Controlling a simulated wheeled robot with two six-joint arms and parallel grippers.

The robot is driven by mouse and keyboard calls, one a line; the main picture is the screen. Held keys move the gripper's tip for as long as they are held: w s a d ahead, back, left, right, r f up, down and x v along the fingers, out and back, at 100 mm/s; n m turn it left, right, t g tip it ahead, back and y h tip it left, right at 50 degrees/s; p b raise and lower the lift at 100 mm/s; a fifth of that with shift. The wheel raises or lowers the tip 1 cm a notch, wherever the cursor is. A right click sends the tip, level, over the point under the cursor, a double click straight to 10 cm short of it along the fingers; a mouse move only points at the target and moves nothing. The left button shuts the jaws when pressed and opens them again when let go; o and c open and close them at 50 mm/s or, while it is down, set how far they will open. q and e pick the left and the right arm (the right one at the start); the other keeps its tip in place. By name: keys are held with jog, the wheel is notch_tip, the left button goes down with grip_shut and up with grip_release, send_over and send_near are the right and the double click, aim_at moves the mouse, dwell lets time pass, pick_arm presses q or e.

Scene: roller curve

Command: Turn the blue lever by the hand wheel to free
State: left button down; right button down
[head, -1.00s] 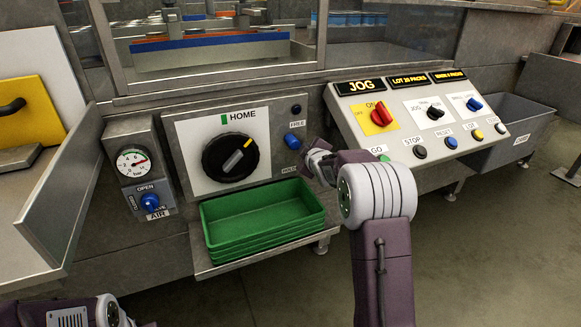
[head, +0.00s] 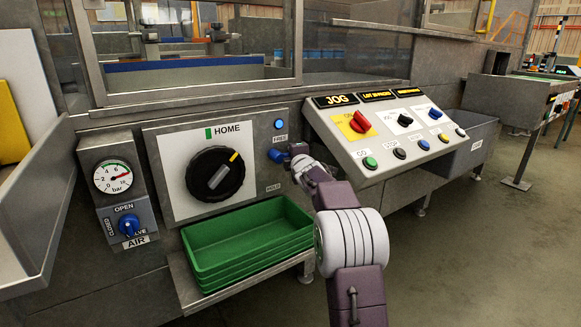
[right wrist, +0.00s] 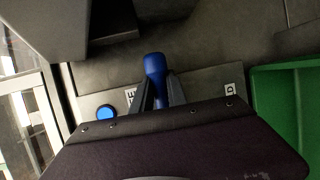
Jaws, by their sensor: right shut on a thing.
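The blue lever (head: 276,155) sticks out of the grey panel to the right of the hand wheel, a black round knob (head: 215,174) with a yellow mark. It sits just below the FREE label (head: 280,138) and well above the HOLD label (head: 273,187). My right gripper (head: 287,156) is at the lever. In the right wrist view the lever (right wrist: 154,68) stands between the two dark fingers of the gripper (right wrist: 160,92), which are shut on it. A round blue lamp (head: 279,123) above FREE is lit. My left gripper is not in view.
A sloped control desk (head: 385,135) with knobs and buttons stands close on the right. An air valve and gauge (head: 118,178) are at the left. Open floor lies at the lower right.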

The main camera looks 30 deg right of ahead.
jog(key=shift+s+d, duration=0.15)
jog(key=shift+d, duration=0.15)
jog(key=shift+r, duration=0.2)
jog(key=c, duration=1.3)
grip_release()
jog(key=shift+d, duration=0.1)
jog(key=shift+d+f, duration=0.1)
jog(key=shift+d, duration=0.05)
jog(key=shift+a, duration=0.2)
jog(key=shift+s+a+b, duration=0.1)
jog(key=shift+s+b, duration=0.25)
jog(key=b+v, duration=0.1)
jog(key=v, duration=0.7)
jog(key=shift+s, duration=0.15)
